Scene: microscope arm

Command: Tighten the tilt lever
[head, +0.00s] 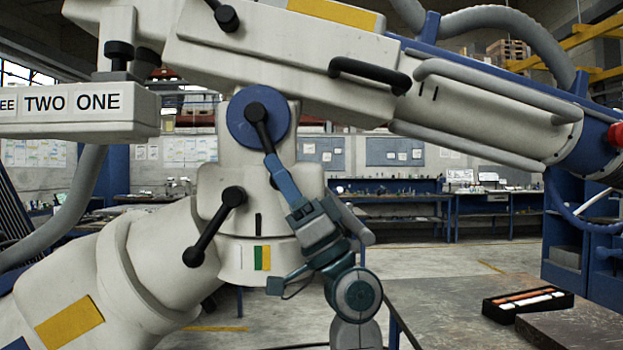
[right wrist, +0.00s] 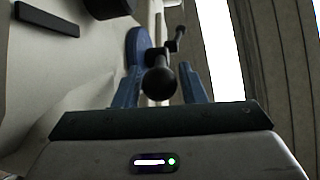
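The microscope arm is a large pale casting with a blue disc (head: 236,122) on its joint. A black lever (head: 262,130), which I take as the tilt lever, runs from the disc's centre down and slightly right. My right gripper (head: 273,163) reaches up to its lower end, and a blue finger hides that end in the head view. In the right wrist view the lever's round black knob (right wrist: 158,82) sits between the two blue fingers, with a gap on each side. The right gripper is open around it. My left gripper is not in view.
A second black lever (head: 215,226) with end knobs sits lower left on the pale yoke. A black handle (head: 370,75) is on the upper arm. A black tray (head: 527,304) with rods lies on the table at right. Benches stand far back.

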